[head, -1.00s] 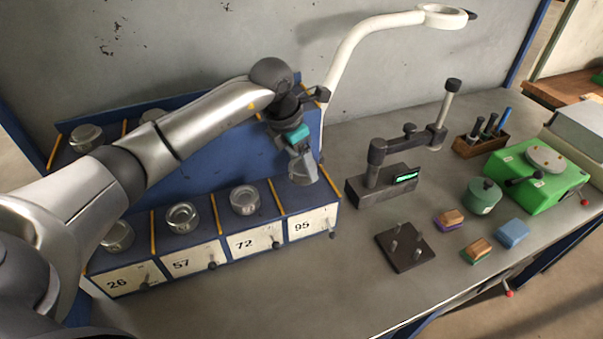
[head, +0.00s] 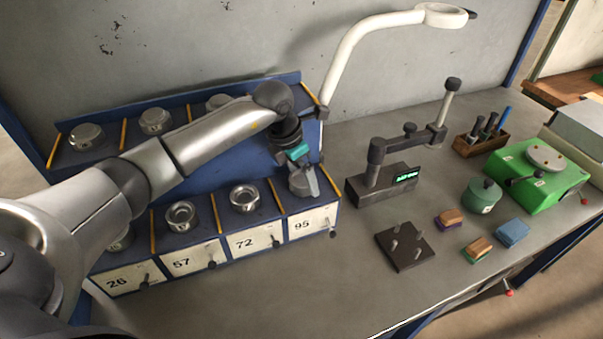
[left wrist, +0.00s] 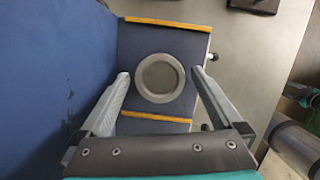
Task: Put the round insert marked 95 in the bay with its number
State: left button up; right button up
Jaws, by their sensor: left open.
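My left gripper (head: 304,184) is over the rightmost front bay, whose label plate (head: 312,222) reads 95. In the left wrist view its two fingers (left wrist: 161,75) are open and apart. A round grey metal insert (left wrist: 160,78) stands upright in this bay between two orange dividers, with one finger on each side of it. Gaps show between the insert and the fingertips. In the head view the gripper largely hides this insert, and I cannot read a number on it.
Round inserts stand in bays 57 (head: 181,215) and 72 (head: 244,198); more are on the upper shelf (head: 156,121). A dark gauge stand (head: 382,184), a pegged plate (head: 404,246) and a green device (head: 540,176) are to the right.

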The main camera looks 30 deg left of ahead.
pick_arm(q)
jog(key=shift+r, duration=0.15)
jog(key=v, duration=1.2)
